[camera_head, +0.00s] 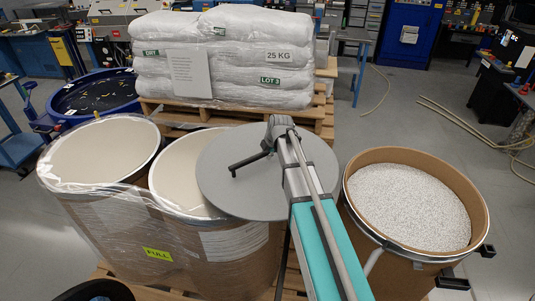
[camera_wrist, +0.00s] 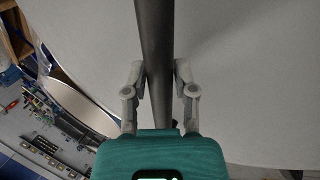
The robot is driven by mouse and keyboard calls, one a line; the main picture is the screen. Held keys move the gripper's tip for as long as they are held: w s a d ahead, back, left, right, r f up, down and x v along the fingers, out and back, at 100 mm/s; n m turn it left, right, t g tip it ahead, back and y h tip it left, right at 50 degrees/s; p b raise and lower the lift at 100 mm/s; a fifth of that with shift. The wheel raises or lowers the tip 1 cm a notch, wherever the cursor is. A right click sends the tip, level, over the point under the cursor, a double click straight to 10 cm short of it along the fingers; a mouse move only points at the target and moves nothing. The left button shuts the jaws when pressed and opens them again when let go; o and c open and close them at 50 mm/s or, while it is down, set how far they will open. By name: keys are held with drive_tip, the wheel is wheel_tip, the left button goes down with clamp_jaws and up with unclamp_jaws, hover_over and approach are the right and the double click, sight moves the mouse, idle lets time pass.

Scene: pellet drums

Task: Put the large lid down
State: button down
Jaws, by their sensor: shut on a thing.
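The large lid (camera_head: 225,195) is a flat grey disc with a dark bar handle (camera_head: 248,161). My gripper (camera_head: 272,140) is shut on that handle; in the wrist view its two fingers (camera_wrist: 160,82) press either side of the dark bar (camera_wrist: 154,40), with the pale lid face (camera_wrist: 250,90) behind. In the head view the lid overlaps the right part of the middle drum (camera_head: 180,170). I cannot tell whether it touches anything below. My arm hides the lid's right part. An open brown drum (camera_head: 358,190) full of white pellets (camera_head: 410,205) stands at right.
A left drum (camera_head: 105,150) and the middle drum are wrapped in clear film, with a yellow FULL label (camera_head: 158,254). Stacked white sacks (camera_head: 225,55) lie on a pallet (camera_head: 200,113) behind. A blue round tub (camera_head: 95,93) stands at left.

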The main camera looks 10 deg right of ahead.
sight(266, 160)
drive_tip(key=shift+w, duration=0.1)
drive_tip(key=shift+b+x, duration=0.8)
drive_tip(key=shift+x, duration=0.1)
drive_tip(key=shift+f+b, duration=1.2)
drive_tip(key=shift+c, duration=2.1)
unclamp_jaws()
drive_tip(key=p+v, duration=1.1)
drive_tip(key=v, duration=0.1)
